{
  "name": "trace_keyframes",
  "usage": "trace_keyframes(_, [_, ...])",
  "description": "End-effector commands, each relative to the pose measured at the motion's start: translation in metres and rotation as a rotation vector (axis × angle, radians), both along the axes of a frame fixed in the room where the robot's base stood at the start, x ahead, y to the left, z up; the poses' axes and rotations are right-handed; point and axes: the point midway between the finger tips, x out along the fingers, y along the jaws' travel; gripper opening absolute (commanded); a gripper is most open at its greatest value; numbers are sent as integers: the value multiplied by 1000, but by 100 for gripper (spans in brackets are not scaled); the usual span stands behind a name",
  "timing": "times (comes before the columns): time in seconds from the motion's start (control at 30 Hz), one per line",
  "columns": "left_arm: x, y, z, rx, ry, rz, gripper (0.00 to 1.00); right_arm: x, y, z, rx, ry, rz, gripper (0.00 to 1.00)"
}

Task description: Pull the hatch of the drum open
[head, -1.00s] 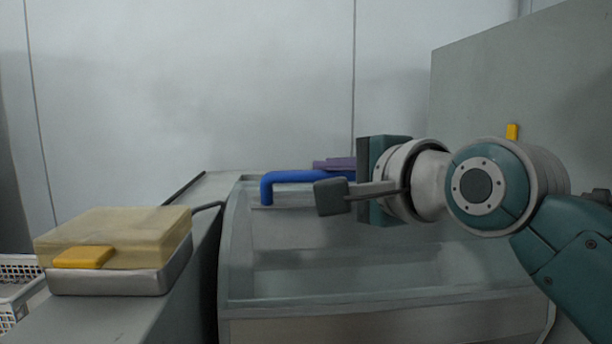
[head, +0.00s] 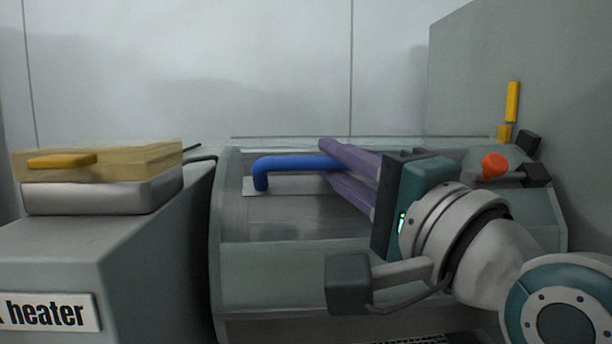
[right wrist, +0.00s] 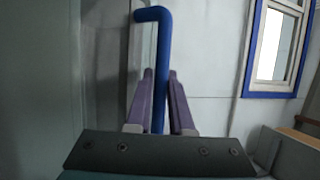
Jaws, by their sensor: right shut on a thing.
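The drum (head: 285,272) is a broad grey housing in the middle of the head view. Its hatch (head: 290,225) is a grey panel with a blue bent handle (head: 285,163) near its upper part. I cannot tell how far the hatch stands open. My right gripper (head: 330,162) has its two purple fingers shut on the handle's right part. In the right wrist view the blue handle (right wrist: 157,40) runs between the fingers and sticks out past their tips. The gripper body and arm hide the right part of the hatch. My left gripper is not in view.
A heater (head: 60,255) with a metal box (head: 100,195) and pale yellow block (head: 110,163) on top stands at left, close to the drum. An orange knob (head: 495,165) and yellow lever (head: 513,102) stand at right, before a tall grey panel (head: 530,70).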

Motion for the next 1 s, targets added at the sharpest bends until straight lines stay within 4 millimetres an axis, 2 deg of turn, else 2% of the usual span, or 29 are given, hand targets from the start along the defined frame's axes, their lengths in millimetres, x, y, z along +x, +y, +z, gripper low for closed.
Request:
trace_keyframes(0.03, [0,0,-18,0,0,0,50,-5,0,-16,-3,-29,1,0])
trace_keyframes(0.2, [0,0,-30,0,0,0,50,-18,0,-24,0,-103,1,0])
trace_keyframes(0.5, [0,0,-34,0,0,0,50,-28,0,-34,-1,-99,1,0])
trace_keyframes(0.93, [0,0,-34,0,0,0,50,-28,0,-36,-2,-95,1,0])
trace_keyframes(0.97, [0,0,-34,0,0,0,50,-28,0,-36,-2,-95,1,22])
trace_keyframes(1.0, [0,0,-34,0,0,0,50,-28,0,-36,-2,-95,1,26])
